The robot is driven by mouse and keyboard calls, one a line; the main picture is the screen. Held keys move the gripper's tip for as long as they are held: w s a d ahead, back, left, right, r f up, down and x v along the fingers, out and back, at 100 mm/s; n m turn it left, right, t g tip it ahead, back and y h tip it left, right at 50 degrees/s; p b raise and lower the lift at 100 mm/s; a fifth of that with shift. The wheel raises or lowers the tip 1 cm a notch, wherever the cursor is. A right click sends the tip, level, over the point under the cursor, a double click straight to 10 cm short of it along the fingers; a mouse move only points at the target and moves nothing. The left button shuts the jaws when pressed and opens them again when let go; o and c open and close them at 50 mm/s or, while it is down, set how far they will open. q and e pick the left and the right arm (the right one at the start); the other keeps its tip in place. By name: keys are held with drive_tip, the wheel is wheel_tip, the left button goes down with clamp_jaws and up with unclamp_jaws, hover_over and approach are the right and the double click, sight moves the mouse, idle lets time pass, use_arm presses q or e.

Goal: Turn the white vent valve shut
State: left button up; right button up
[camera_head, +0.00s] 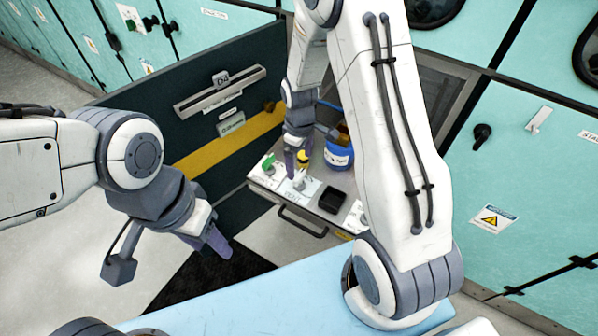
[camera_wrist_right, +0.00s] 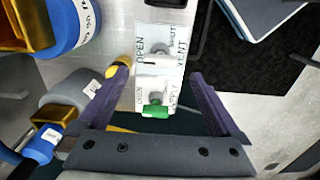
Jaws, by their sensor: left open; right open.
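The white vent valve (camera_wrist_right: 157,62) is on a white plate marked OPEN, SHUT and VENT in the right wrist view. Its white handle lies crosswise in that view. In the head view the valve (camera_head: 299,181) is on the pulled-out drawer, partly hidden by my gripper. A green valve (camera_wrist_right: 155,109) is beside it. My right gripper (camera_wrist_right: 158,76) is open, its purple fingers on either side of the valves, with nothing held; I cannot tell its height above them. It also shows in the head view (camera_head: 296,166). My left gripper (camera_head: 218,243) is open and empty, away from the drawer.
A blue container (camera_head: 338,156), a yellow-topped item (camera_head: 304,157) and a black square tray (camera_head: 333,200) crowd the drawer (camera_head: 262,182). The open dark door (camera_head: 230,95) stands at the left. A light blue surface (camera_head: 270,300) is in front.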

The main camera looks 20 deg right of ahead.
sight(300, 175)
wheel_tip(300, 175, down, 6)
drive_tip(key=shift+r, duration=0.15)
drive_tip(key=c, duration=1.4)
